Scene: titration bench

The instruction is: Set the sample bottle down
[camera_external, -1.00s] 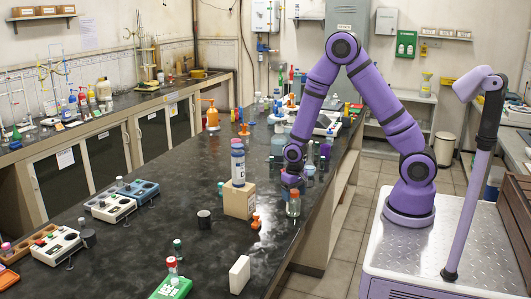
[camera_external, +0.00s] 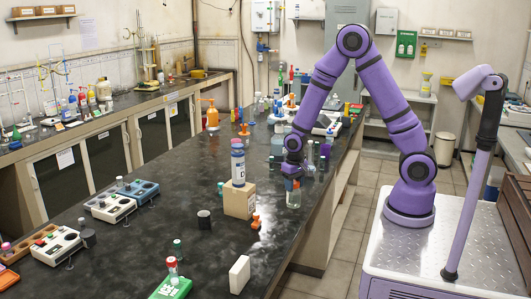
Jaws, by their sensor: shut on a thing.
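The sample bottle (camera_external: 294,199), small and clear with an orange band near its top, is upright at the right edge of the dark bench (camera_external: 225,255). My gripper (camera_external: 292,180) points down and is shut on the bottle's upper part, hiding its cap. The jaws are small in this view, so the grip shows little detail. I cannot tell whether the bottle's base touches the bench top or hangs just above it.
A box (camera_external: 239,201) carrying a white-and-blue bottle (camera_external: 238,167) stands left of my gripper. An orange stopper-like piece (camera_external: 256,222) and a dark cup (camera_external: 204,219) are nearby. Several bottles stand behind the gripper. Bench space in front of the sample bottle is clear.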

